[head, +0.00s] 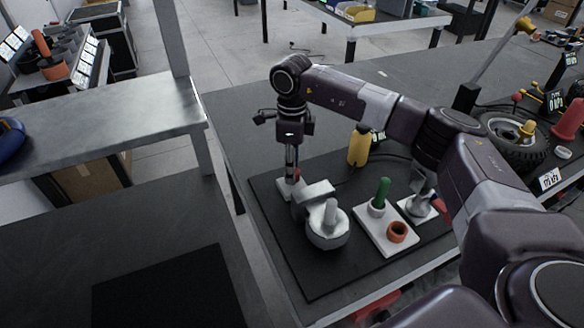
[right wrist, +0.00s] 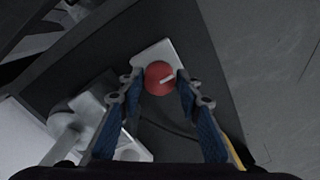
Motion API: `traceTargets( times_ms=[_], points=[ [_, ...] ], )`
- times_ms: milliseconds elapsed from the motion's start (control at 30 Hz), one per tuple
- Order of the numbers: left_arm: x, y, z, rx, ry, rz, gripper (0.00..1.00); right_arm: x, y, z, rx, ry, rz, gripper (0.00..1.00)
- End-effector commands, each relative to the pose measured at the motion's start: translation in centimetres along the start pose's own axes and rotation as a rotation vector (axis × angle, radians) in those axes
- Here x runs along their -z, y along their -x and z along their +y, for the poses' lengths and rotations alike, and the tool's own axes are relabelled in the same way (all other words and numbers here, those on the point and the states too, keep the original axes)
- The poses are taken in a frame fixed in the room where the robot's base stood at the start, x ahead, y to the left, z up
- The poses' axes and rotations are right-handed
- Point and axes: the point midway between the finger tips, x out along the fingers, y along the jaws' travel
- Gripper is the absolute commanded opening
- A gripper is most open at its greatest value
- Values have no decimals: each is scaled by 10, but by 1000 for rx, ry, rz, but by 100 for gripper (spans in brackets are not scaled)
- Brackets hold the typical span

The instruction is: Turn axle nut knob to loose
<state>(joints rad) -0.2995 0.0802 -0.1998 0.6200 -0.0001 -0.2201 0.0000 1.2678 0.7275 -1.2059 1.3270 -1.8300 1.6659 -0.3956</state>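In the head view only a sliver of red (head: 297,176) shows beside my gripper. My right gripper (head: 291,178) points down at this plate, near the left edge of the black mat. In the right wrist view my right gripper's fingers (right wrist: 160,78) stand on both sides of the knob and appear to touch it. The pointer tilts slightly up to the right. My left gripper is not in view.
A large grey valve-like part (head: 328,235) stands close beside the gripper. A yellow bottle (head: 358,146) stands behind. A white board (head: 371,235) with a green peg (head: 382,190) and an orange ring (head: 397,231) lies to the right. The black mat (head: 320,282) is bare at its front.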

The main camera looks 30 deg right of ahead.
Motion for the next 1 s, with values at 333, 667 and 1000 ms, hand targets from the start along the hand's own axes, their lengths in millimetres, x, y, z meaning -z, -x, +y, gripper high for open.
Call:
traceTargets(
  times_ms=[333,667,1000],
  points=[
    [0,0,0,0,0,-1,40,0,0,0,-1,-2,1,47],
    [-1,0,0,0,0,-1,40,-1,36,0,2,-1,-3,47],
    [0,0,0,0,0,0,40,0,103,-1,1,-2,-2,47]
  ],
)
